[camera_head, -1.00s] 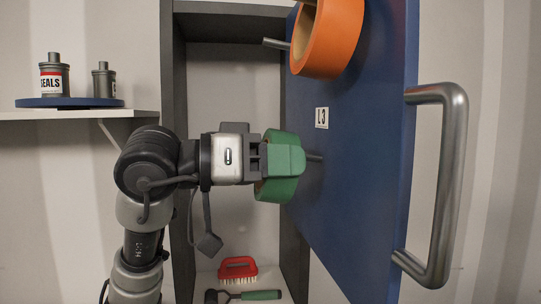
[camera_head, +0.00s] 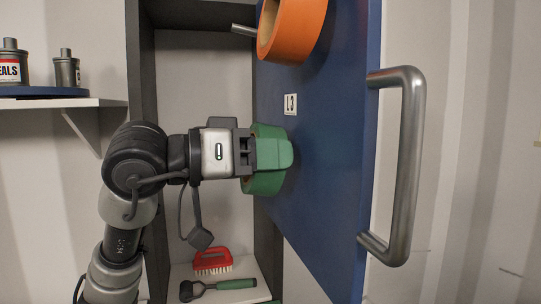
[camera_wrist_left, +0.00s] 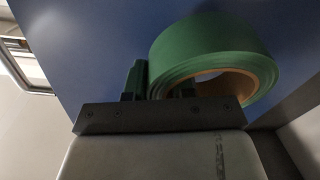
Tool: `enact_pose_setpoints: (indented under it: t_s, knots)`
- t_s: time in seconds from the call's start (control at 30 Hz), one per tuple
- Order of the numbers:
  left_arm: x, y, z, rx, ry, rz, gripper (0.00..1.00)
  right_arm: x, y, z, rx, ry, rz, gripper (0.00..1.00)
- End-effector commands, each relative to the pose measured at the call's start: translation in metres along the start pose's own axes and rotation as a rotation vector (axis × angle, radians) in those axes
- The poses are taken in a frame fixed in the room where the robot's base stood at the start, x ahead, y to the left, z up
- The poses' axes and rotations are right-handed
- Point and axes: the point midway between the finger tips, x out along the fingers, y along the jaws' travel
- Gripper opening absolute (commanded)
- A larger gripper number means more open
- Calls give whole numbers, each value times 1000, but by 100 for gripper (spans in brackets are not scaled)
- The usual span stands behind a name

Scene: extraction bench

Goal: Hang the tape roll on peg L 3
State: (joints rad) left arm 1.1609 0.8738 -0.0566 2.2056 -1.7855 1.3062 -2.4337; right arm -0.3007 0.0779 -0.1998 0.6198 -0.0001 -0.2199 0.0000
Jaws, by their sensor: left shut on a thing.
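The green tape roll (camera_head: 264,184) is held upright at the inner face of the blue door (camera_head: 335,190), below the L 3 label (camera_head: 290,104). My left gripper (camera_head: 276,154) is shut on the roll's wall, its green fingertips partly covering the roll. Peg L 3 is hidden behind the roll and fingers, so I cannot tell how far it passes through the hole. In the left wrist view the roll (camera_wrist_left: 213,50) shows its brown core close to the blue panel, with a green finger (camera_wrist_left: 135,80) beside it. My right gripper is not in view.
An orange roll (camera_head: 292,30) hangs above on another peg (camera_head: 243,30). A steel handle (camera_head: 408,165) is on the door's right edge. A red brush (camera_head: 212,260) and a green-handled tool (camera_head: 235,284) lie at the cabinet bottom. A shelf (camera_head: 95,102) with canisters is at left.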

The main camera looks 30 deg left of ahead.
Motion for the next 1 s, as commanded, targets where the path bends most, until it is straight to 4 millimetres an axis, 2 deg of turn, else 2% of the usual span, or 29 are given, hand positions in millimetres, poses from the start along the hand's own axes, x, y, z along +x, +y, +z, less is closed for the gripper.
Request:
enact_pose_setpoints:
  t_s: [0.23, 0.27, 0.43, 1.0]
  knots:
    - [0, 0, 0, 0, 1, 0, 0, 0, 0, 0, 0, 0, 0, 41]
    - [0, 0, 0, 0, 1, 0, 28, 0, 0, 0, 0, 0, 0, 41]
    - [0, 0, 0, 0, 0, 0, 54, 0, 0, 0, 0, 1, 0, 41]
    - [-2, -1, 0, 0, 0, -1, 54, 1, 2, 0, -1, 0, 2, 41]
